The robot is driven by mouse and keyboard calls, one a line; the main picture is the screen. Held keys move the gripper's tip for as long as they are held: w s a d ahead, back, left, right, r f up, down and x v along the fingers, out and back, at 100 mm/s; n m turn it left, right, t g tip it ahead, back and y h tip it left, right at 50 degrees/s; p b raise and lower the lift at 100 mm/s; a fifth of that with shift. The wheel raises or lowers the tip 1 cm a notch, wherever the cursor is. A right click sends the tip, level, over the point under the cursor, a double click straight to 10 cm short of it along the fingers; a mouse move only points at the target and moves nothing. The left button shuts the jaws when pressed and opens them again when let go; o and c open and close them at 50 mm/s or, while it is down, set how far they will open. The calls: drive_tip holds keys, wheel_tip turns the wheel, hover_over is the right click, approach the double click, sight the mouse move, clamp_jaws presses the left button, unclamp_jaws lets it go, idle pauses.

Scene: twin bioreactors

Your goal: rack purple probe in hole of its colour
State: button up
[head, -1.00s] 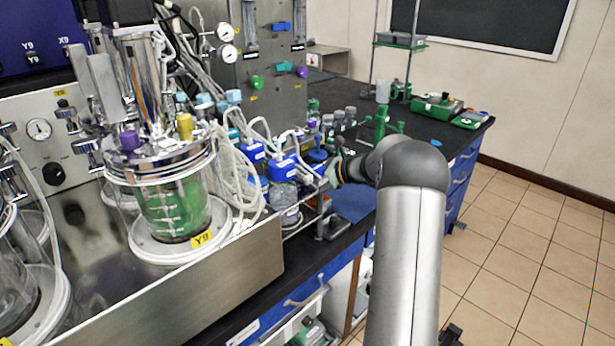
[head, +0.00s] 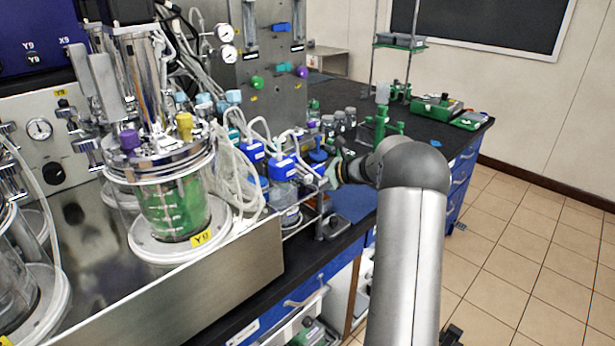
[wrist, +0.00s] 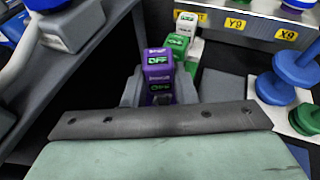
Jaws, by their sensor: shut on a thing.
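In the wrist view a purple block-shaped piece (wrist: 158,65) with a green "OFF" label stands between the grey fingers of my gripper (wrist: 158,92), which is shut on it. I take it for the purple probe, but its lower end is hidden. In the head view my gripper is mostly hidden behind my arm, near the blue-capped bottles (head: 284,168). A rack hole of matching colour cannot be made out. A purple cap (head: 130,140) sits on the vessel lid at left, beside a yellow cap (head: 185,126).
Green and white labelled pieces (wrist: 178,42) stand just beyond the purple piece. Blue round-flanged parts (wrist: 292,68) are at right in the wrist view. A glass vessel (head: 172,205) and hoses (head: 232,170) crowd the left. The black bench top (head: 435,140) is clearer farther back.

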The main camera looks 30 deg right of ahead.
drive_tip(key=f, duration=0.3)
drive_tip(key=shift+s+d+f, duration=0.15)
drive_tip(key=shift+s+f, duration=0.1)
drive_tip(key=shift+s, duration=0.15)
drive_tip(key=shift+w+d+r+p, duration=0.1)
drive_tip(key=shift+w+r+p, duration=0.05)
drive_tip(key=shift+r+p, duration=0.9)
drive_tip(key=shift+w+r+p, duration=0.15)
drive_tip(key=shift+r+p, duration=0.65)
drive_tip(key=shift+r, duration=0.45)
drive_tip(key=shift+r+p, duration=0.35)
drive_tip(key=shift+r, duration=0.35)
drive_tip(key=shift+w, duration=0.1)
drive_tip(key=shift+r, duration=0.15)
